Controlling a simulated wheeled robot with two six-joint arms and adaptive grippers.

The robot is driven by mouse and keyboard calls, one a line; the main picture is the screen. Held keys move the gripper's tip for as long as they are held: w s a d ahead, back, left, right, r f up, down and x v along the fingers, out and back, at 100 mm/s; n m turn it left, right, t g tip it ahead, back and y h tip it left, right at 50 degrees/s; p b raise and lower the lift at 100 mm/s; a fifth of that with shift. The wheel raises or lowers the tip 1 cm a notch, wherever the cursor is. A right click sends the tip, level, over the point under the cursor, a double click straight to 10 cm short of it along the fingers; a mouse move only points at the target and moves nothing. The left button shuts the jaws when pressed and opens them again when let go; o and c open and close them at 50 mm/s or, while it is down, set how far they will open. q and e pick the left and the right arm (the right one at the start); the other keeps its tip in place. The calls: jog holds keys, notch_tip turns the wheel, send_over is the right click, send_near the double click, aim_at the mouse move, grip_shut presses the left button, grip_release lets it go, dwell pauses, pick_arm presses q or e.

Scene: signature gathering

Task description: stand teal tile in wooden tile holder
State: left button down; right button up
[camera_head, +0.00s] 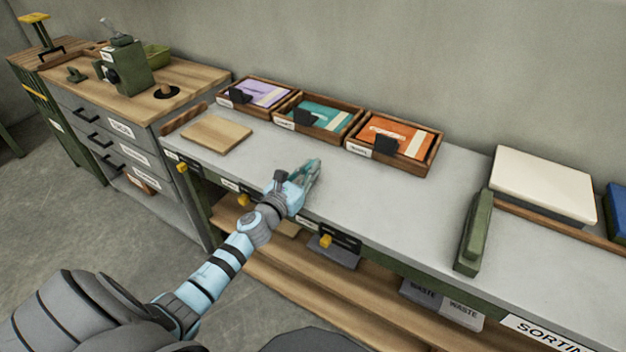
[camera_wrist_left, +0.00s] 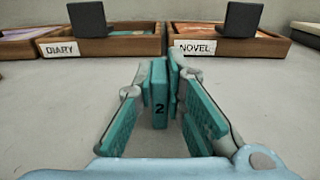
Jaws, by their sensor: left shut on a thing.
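My left gripper (camera_head: 308,174) is above the grey table near its front edge. In the left wrist view its fingertips (camera_wrist_left: 160,88) are closed on the upright teal tile (camera_wrist_left: 160,108), which bears a black "2". In the head view the tile cannot be told apart from the teal finger pads. A narrow brown wooden piece (camera_head: 184,117) at the table's left end may be the wooden tile holder; its slot cannot be made out. It is apart from the gripper, to its left and farther back. My right gripper is not in view.
A flat wooden board (camera_head: 216,134) lies left of the gripper. Wooden trays with purple (camera_head: 257,94), teal (camera_head: 318,115) and orange (camera_head: 396,136) contents stand along the back. A green upright object (camera_head: 474,232) and a cream box (camera_head: 543,184) are at right. The middle is clear.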

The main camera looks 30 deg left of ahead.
pick_arm(q)
jog(key=shift+r, duration=0.1)
jog(key=shift+f, duration=0.2)
jog(key=c, duration=1.7)
grip_release()
jog(key=shift+o, duration=0.2)
